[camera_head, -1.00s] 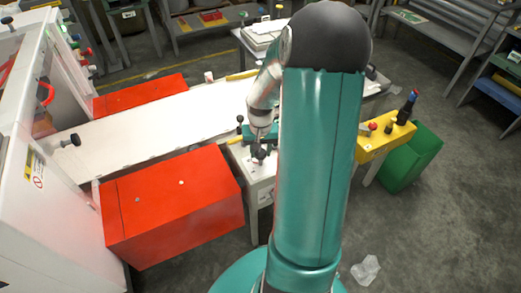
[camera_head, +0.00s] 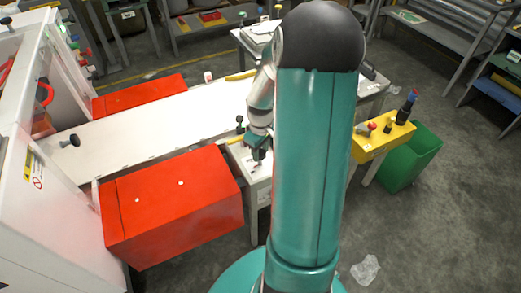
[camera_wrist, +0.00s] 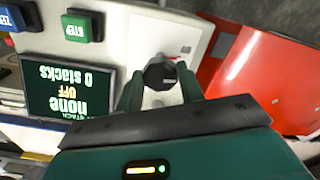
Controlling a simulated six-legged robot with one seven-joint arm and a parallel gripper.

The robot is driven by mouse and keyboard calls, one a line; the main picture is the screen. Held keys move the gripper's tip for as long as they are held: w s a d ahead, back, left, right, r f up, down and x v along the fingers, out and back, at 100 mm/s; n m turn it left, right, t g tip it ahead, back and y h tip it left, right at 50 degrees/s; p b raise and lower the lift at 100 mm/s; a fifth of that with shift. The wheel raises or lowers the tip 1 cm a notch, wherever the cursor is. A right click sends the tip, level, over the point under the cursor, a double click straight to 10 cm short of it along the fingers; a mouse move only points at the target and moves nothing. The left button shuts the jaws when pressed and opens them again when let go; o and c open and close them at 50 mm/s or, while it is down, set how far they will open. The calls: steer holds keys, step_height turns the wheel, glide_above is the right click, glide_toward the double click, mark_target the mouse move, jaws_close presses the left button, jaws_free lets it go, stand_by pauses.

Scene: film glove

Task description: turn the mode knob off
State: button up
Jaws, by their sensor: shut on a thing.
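The mode knob is a black, faceted knob (camera_wrist: 160,73) on a white panel (camera_wrist: 150,32) in the wrist view. My gripper (camera_wrist: 160,92) has one green finger on each side of the knob and is shut on it. In the head view my gripper (camera_head: 258,146) is down at the white control box (camera_head: 257,174), and the knob is hidden there.
A green button (camera_wrist: 80,27) and a blue button (camera_wrist: 8,18) sit near the screen. A red box (camera_head: 170,205) stands close beside the control box. A yellow control box (camera_head: 375,140) and a green bin (camera_head: 412,160) are at right.

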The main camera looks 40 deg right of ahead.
mark_target(260, 152)
steer(key=shift+n, duration=0.4)
steer(key=o, duration=1)
steer(key=shift+r, duration=0.1)
step_height(260, 152, up, 14)
steer(key=shift+f, duration=0.15)
steer(key=s+a+r+t+h, duration=0.1)
steer(key=a+r, duration=0.3)
steer(key=a, duration=0.3)
steer(key=a+r+t, duration=0.1)
steer(key=a+r, duration=0.3)
steer(key=a, duration=0.2)
steer(key=s+a+r+t, duration=0.1)
steer(key=s+a, duration=0.2)
steer(key=a, duration=0.1)
steer(key=s+a+r+m+t, duration=0.1)
steer(key=s+a+r, duration=0.1)
steer(key=a, duration=0.3)
steer(key=s+a+r+m+t+y, duration=0.1)
steer(key=s+a, duration=0.3)
steer(key=shift+s+a+r+t, duration=0.1)
steer(key=shift+a+r+t, duration=0.1)
steer(key=shift+a+t, duration=0.1)
